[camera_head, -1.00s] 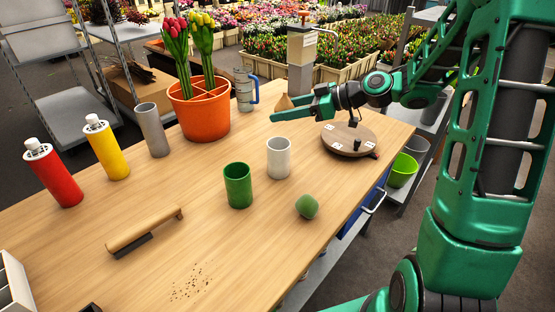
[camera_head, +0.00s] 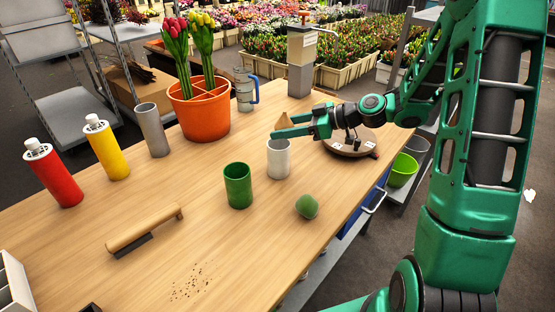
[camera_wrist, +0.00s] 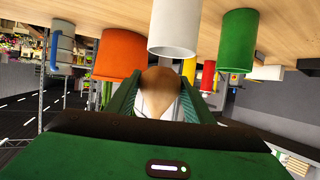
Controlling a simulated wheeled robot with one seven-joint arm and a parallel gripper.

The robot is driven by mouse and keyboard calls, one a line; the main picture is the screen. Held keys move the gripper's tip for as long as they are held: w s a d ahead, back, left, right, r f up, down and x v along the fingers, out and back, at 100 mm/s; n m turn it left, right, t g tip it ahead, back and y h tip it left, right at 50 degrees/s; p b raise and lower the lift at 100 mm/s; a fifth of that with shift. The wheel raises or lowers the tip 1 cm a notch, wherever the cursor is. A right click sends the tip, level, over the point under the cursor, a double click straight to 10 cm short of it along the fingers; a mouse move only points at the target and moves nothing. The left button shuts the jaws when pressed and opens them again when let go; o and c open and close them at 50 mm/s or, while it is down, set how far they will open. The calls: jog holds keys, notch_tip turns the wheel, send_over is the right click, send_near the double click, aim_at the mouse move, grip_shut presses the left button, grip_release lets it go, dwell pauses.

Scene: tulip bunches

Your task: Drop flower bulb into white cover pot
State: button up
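My gripper (camera_head: 287,128) is shut on a brown flower bulb (camera_head: 283,121), with the bulb's tip pointing up in the head view. The bulb (camera_wrist: 160,84) also sits between the two green fingers in the wrist view. The white cover pot (camera_head: 279,160) stands upright on the table, and the gripper and bulb are just above its rim in the head view. The white pot (camera_wrist: 172,32) appears close beyond the bulb in the wrist view. Whether the bulb is centred over the opening is hard to tell.
A green pot (camera_head: 238,186) stands left of the white pot, and a green lump (camera_head: 307,206) lies in front. An orange pot with tulips (camera_head: 200,115) stands behind left.

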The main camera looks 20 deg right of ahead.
jog(key=o, duration=0.4)
jog(key=shift+d, duration=0.1)
jog(key=v, duration=1)
jog(key=shift+s+d, duration=0.15)
jog(key=shift+d, duration=0.1)
jog(key=s+d+m+g+h, duration=0.2)
jog(key=s+m, duration=0.4)
jog(key=s, duration=0.4)
jog(key=s+d+f+m+g+h, duration=0.1)
jog(key=s+d+m+h, duration=0.4)
jog(key=s, duration=0.6)
jog(key=s+d+f+m+g+h, duration=0.1)
jog(key=s+d+m+g+h, duration=0.3)
jog(key=s, duration=0.7)
jog(key=shift+s+d+m, duration=0.1)
jog(key=shift+s+m, duration=0.15)
jog(key=shift+m, duration=1.15)
